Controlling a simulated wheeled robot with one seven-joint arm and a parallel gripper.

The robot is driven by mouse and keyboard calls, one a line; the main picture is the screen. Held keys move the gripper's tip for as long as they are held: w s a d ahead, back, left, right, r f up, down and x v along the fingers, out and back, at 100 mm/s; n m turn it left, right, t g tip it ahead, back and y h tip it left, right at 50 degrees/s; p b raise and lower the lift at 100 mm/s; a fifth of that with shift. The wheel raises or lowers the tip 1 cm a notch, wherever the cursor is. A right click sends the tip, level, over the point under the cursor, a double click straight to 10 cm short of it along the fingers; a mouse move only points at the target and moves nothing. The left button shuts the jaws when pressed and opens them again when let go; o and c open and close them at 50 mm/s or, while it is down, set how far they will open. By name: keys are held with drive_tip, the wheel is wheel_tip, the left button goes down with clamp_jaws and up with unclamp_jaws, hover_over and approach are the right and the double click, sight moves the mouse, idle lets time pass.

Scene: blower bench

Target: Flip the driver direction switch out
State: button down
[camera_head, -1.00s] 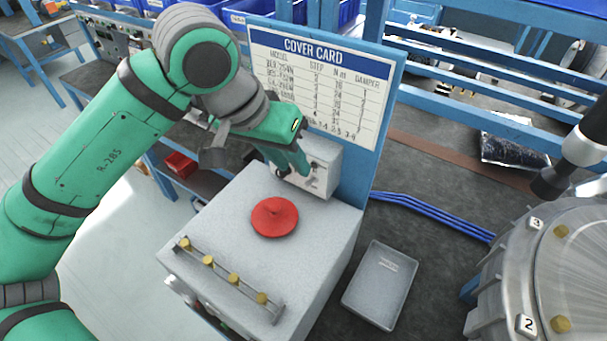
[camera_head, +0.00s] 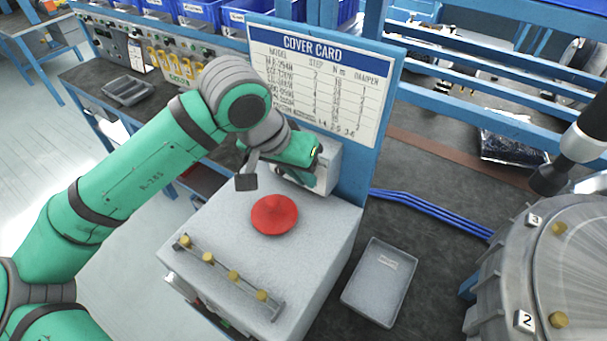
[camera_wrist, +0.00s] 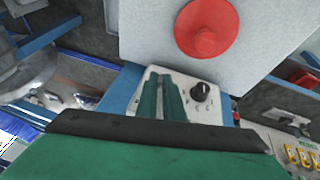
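The small light grey control box (camera_head: 334,162) stands at the back of the bench cabinet, against the blue post under the cover card. In the wrist view its panel (camera_wrist: 213,108) shows a black knob (camera_wrist: 200,91) and small markings. My gripper (camera_head: 316,184) is in front of the panel and covers much of it in the head view. In the wrist view its two green fingers (camera_wrist: 161,77) lie side by side, closed together, left of the knob. No direction switch can be made out; the fingers may hide it. I cannot tell whether they touch the panel.
A red round button (camera_head: 274,214) sits on the cabinet top (camera_head: 325,232), with a rail of brass knobs (camera_head: 234,278) along its front edge. A grey tray (camera_head: 352,300) lies to the right. The blower housing (camera_head: 570,270) and a hanging tool (camera_head: 575,150) are at far right.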

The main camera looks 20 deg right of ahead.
drive_tip(key=shift+a+f, duration=0.1)
idle(0.4)
drive_tip(key=shift+s+a+f+t+h, duration=0.15)
drive_tip(key=shift+f+t+h, duration=0.15)
drive_tip(key=shift+t+h, duration=0.35)
drive_tip(key=shift+s+a+f+t+h, duration=0.1)
drive_tip(key=shift+f+t+h, duration=0.25)
drive_tip(key=shift+h, duration=0.5)
drive_tip(key=shift+s+a+f+m+t+h, duration=0.15)
drive_tip(key=shift+f+t+h, duration=0.2)
drive_tip(key=shift+t+h, duration=0.3)
drive_tip(key=shift+w+f+m+t+h, duration=0.15)
drive_tip(key=shift+f+t+h, duration=0.15)
drive_tip(key=shift+t+h, duration=0.35)
drive_tip(key=shift+f+h, duration=0.1)
drive_tip(key=shift+h, duration=0.3)
drive_tip(key=c, duration=1.9)
unclamp_jaws()
drive_tip(key=shift+s, duration=0.1)
